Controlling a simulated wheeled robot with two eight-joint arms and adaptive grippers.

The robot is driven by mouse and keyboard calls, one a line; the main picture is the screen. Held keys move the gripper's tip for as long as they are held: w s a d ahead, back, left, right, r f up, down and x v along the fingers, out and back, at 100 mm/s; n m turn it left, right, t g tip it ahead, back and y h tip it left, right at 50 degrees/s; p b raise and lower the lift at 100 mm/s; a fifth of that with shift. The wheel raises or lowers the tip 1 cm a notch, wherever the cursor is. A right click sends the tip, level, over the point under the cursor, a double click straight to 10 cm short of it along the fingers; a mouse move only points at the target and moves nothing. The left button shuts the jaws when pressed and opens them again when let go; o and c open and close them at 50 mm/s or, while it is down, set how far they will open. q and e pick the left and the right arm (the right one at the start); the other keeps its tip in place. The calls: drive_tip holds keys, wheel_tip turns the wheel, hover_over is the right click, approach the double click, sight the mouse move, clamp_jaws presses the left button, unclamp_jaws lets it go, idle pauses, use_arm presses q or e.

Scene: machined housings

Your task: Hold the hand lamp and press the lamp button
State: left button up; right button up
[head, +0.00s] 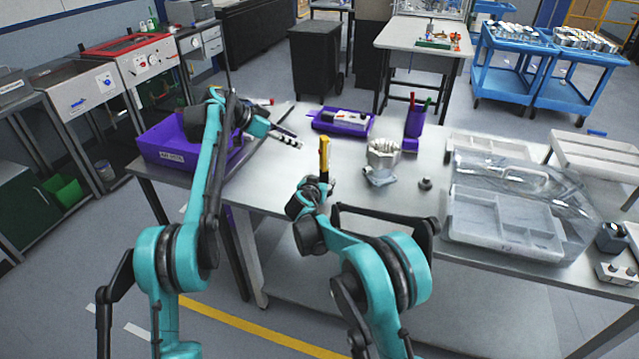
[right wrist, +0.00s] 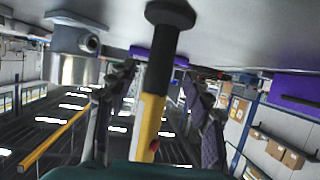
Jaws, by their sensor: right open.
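The hand lamp, yellow with black parts, stands upright on the table beside my right gripper in the head view (head: 323,158). In the right wrist view, which is upside down, the lamp (right wrist: 153,112) has a black foot at the table and a yellow body with a small red spot, probably the button. My right gripper (right wrist: 163,110) is open, with one finger on each side of the lamp; I see gaps between them. My left gripper (head: 286,139) is above the table, left of the lamp; its fingers are too small to judge.
A purple bin (head: 165,143) is at the table's left end. The table's front middle (head: 390,200) is mostly clear.

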sight(323, 178)
drive_tip(key=shift+x, duration=2.25)
clamp_jaws()
use_arm(q)
clamp_jaws()
